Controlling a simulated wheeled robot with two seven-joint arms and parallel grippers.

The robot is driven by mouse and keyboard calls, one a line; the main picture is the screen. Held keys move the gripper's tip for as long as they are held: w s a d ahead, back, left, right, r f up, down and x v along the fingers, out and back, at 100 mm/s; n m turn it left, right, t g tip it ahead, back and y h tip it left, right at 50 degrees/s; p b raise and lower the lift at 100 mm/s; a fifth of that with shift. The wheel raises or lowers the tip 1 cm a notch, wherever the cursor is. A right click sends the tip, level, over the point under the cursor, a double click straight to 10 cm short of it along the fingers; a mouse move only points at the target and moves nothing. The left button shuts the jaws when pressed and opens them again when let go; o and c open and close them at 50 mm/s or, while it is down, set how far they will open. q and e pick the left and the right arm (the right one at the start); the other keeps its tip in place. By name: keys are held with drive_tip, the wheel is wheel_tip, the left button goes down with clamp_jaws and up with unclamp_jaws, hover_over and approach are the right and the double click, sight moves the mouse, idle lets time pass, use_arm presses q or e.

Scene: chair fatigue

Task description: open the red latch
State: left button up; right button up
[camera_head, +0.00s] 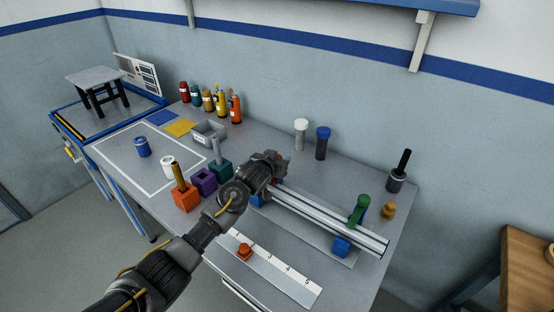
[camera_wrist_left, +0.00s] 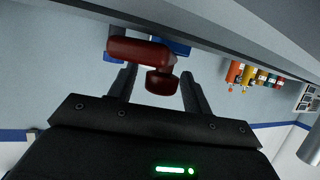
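The red latch (camera_wrist_left: 145,52) shows in the left wrist view as a dark red bar with a rounded knob (camera_wrist_left: 162,82), by a blue block (camera_wrist_left: 170,45). My left gripper (camera_wrist_left: 158,78) is open, its two dark fingers spread either side of the knob. Whether they touch it I cannot tell. In the head view my left gripper (camera_head: 279,165) is at the left end of the silver rail (camera_head: 335,217) and mostly hides the red latch there. A green latch (camera_head: 359,210) stands up near the rail's right end. My right gripper is not in view.
Orange (camera_head: 186,198), purple (camera_head: 204,181) and teal (camera_head: 221,169) blocks stand left of my arm. A numbered strip (camera_head: 283,279) with a red-orange piece (camera_head: 244,251) lies in front. Several bottles (camera_head: 209,100) line the back.

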use_arm(q)
drive_tip(key=shift+s+a, duration=0.1)
drive_tip(key=v, duration=1)
drive_tip(key=shift+s+a+r+b, duration=0.1)
drive_tip(key=shift+s+r+b, duration=0.05)
drive_tip(key=shift+s+b, duration=0.2)
